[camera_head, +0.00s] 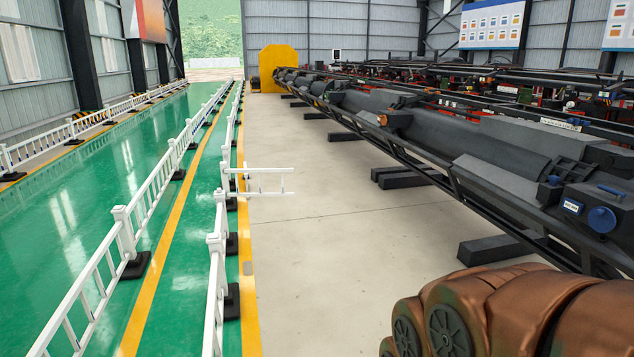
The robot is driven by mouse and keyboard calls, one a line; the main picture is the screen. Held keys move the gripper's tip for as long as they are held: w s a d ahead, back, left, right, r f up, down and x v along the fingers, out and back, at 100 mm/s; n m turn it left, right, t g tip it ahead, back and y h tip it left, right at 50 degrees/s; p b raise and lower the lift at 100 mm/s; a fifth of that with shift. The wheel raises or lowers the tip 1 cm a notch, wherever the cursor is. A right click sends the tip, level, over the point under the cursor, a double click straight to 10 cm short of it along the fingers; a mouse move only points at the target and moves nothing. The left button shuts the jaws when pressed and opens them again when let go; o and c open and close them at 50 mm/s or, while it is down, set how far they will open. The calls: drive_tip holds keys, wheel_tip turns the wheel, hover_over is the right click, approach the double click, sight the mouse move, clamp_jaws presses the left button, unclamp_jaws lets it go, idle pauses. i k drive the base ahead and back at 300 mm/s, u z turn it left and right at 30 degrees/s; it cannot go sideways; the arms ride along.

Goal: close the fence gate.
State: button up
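The white fence gate (268,182) is a short railed panel near the middle of the camera_head view. It stands open, sticking out to the right from the white fence, roughly square to the fence line, over the pale concrete floor. Its left end meets the fence near a white post (226,172). A nearer white post (215,243) heads the front stretch of fence, and an opening lies between these two posts. A small latch-like part shows near the gate's left end, too small to make out. My gripper is not in view.
A long dark machine (440,130) on black blocks (497,249) runs along the right. A second white fence (125,235) runs parallel on the left across the green floor (70,230). The concrete (340,270) between gate and machine is clear. Copper-coloured rounded parts fill the lower right.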

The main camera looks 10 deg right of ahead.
sight(277, 169)
drive_tip(key=z, duration=0.4)
drive_tip(key=i, duration=11.55)
drive_tip(key=u, duration=0.65)
